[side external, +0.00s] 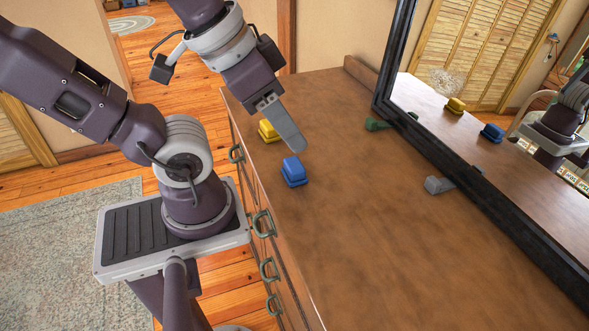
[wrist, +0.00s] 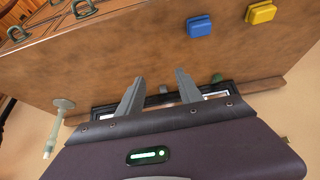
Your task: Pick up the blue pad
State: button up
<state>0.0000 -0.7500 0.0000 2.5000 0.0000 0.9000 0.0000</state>
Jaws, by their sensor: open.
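The blue pad (side external: 294,172) lies on the brown dresser top, near its left edge in the side view. It looks like a small two-layer block. In the wrist view the blue pad (wrist: 199,26) is at the top, right of centre, beyond the fingertips. My gripper (side external: 292,148) is above the dresser, just above and beside the blue pad in the side view, apart from it as far as I can tell. In the wrist view my gripper (wrist: 159,82) has its two grey fingers spread, with nothing between them.
A yellow pad (side external: 268,131) lies behind the blue one, also in the wrist view (wrist: 262,12). A black-framed mirror (side external: 440,143) stands along the dresser's right side and reflects both pads. A green item (side external: 376,125) and a grey item (side external: 439,185) lie by it. The near dresser top is clear.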

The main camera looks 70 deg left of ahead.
jog(key=o, duration=0.5)
jog(key=n+g, duration=0.6)
jog(key=n, duration=1.2)
send_over(294, 164)
jog(key=f, duration=1.2)
jog(key=shift+w+d+f, duration=0.1)
jog(key=shift+w, duration=0.1)
notch_tip(294, 164, down, 7)
jog(key=shift+s+f, duration=0.1)
jog(key=shift+s, duration=0.05)
